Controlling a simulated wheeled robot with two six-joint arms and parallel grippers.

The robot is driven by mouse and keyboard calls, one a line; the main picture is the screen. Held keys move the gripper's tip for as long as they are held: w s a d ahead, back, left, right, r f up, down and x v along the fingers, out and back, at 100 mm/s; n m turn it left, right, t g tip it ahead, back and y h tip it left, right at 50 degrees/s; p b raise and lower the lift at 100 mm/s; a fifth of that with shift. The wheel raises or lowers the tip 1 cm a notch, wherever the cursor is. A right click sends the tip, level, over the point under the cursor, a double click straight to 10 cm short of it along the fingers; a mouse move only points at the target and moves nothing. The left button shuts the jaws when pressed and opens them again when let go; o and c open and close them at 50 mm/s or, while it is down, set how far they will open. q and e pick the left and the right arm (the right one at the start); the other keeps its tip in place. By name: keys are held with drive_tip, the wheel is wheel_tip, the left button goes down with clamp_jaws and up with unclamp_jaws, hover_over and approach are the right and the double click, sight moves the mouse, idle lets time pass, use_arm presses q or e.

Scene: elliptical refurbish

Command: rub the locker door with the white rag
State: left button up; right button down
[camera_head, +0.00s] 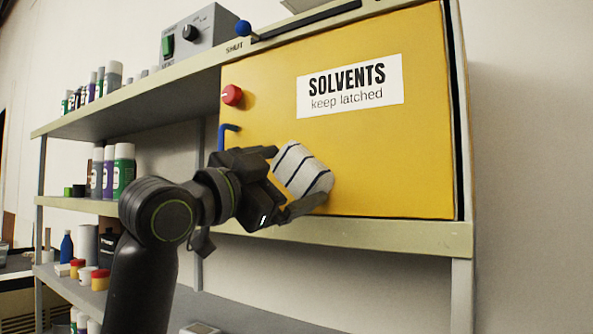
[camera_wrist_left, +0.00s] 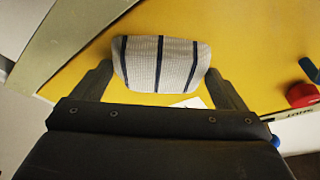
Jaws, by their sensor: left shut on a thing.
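The locker door (camera_head: 408,140) is yellow and closed, with a white label reading "SOLVENTS keep latched". It also fills much of the left wrist view (camera_wrist_left: 258,60). The white rag (camera_head: 302,172) has dark stripes and is bunched between the fingers of my left gripper (camera_head: 290,183). In the left wrist view the rag (camera_wrist_left: 160,65) sits between both fingertips, in front of the yellow door. My left gripper is shut on it at the lower middle of the door. The rag seems to be at the door's surface, but I cannot tell for sure whether it touches. My right gripper is not in view.
A red knob (camera_head: 232,95) and a blue handle (camera_head: 226,134) stick out at the door's left side. A grey control box (camera_head: 199,40) stands on the top shelf. Several bottles (camera_head: 112,170) fill the shelves at left. The wall at right is bare.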

use_arm(q)
drive_tip(key=shift+f, duration=0.1)
drive_tip(key=shift+s+a+f+b, duration=0.1)
drive_tip(key=shift+s+a+b, duration=0.35)
drive_tip(key=shift+s, duration=0.1)
drive_tip(key=shift+s+a+b, duration=0.2)
drive_tip(key=shift+s+a, duration=0.45)
drive_tip(key=shift+s, duration=0.2)
drive_tip(key=shift+s+a+b, duration=0.15)
drive_tip(key=shift+s+a, duration=0.45)
drive_tip(key=shift+s, duration=0.25)
drive_tip(key=shift+s, duration=0.1)
drive_tip(key=shift+s+a, duration=0.85)
drive_tip(key=shift+s, duration=0.3)
